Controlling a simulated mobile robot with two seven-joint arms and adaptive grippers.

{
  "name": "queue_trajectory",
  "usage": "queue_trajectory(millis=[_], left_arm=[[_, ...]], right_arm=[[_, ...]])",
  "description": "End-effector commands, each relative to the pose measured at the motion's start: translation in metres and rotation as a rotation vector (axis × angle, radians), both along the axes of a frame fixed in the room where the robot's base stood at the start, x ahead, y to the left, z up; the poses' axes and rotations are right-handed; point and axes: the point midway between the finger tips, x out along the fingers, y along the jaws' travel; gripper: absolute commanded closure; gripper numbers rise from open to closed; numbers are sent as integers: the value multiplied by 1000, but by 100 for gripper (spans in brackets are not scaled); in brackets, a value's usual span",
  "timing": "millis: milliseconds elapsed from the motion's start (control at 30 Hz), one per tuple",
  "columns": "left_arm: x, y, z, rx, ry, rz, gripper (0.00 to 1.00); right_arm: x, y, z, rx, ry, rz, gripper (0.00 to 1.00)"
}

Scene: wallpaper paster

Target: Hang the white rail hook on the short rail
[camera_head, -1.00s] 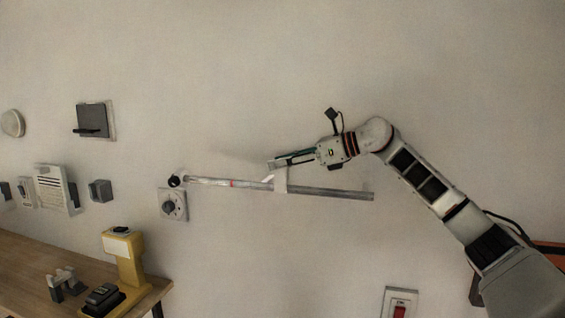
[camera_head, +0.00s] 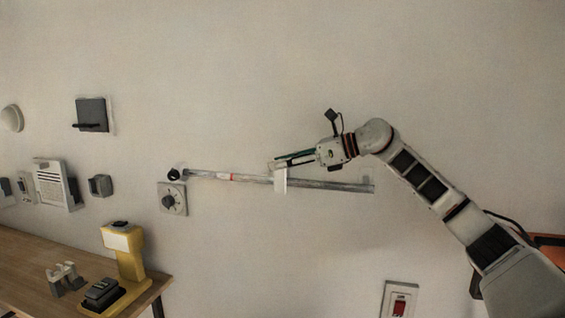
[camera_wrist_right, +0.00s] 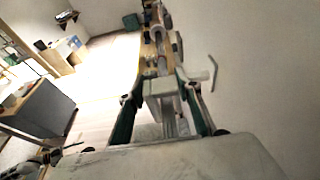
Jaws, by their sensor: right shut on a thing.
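The white rail hook (camera_head: 281,182) is at the short rail (camera_head: 330,186), a thin grey bar with a red mark, running nearly level along the wall. In the head view, the hook's pale strip crosses in front of the rail near its middle. Whether its top is seated over the bar cannot be told. My right gripper (camera_head: 276,162) is just above the rail, shut on the hook's upper end. In the right wrist view, a whitish block (camera_wrist_right: 160,88) shows between the green-sided fingers of my right gripper (camera_wrist_right: 163,92).
A dial plate (camera_head: 173,199) is on the wall below the rail's left end. A red switch (camera_head: 399,302) is lower right. A wooden table (camera_head: 40,268) at lower left bears a yellow device (camera_head: 124,255).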

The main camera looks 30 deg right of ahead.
Motion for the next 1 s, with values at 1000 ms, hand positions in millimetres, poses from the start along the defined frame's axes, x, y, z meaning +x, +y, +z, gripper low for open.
queue_trajectory(millis=[1000], left_arm=[[0,0,-15,0,0,0,60]], right_arm=[[0,0,-24,0,0,-1,79]])
